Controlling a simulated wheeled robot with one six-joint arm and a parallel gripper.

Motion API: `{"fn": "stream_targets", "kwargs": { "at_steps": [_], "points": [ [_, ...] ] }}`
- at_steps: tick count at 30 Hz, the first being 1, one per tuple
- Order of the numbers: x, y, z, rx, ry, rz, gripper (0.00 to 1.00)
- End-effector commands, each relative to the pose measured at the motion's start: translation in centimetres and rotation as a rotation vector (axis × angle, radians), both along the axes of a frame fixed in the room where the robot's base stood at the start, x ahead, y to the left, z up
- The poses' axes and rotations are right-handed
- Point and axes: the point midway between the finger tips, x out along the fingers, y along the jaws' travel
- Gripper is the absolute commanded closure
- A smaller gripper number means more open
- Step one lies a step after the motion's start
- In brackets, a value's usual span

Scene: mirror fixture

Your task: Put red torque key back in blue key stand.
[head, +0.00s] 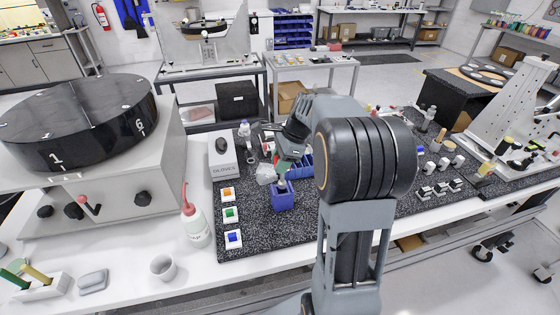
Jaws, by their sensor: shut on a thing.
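The blue key stand (283,197) stands upright on the speckled dark mat, left of my forearm. My gripper (282,168) is just above and behind the stand, pointing down toward it. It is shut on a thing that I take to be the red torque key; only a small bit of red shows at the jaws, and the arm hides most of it. A grey part shows right at the stand's top. I cannot tell whether the key touches the stand or is in it.
Orange, green and blue buttons (230,214) line the mat's left edge. A glove box (222,158) and a clear bag (266,174) are close by. A white squeeze bottle (194,222) stands left of the mat. Another blue container (305,165) is behind.

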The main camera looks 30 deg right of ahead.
Motion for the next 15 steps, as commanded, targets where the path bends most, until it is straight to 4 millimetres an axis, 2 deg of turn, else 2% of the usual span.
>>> {"fn": "stream_targets", "kwargs": {
  "at_steps": [15],
  "points": [
    [0.02, 0.00, -0.28, 0.000, -0.001, 0.000, 0.96]
  ]
}}
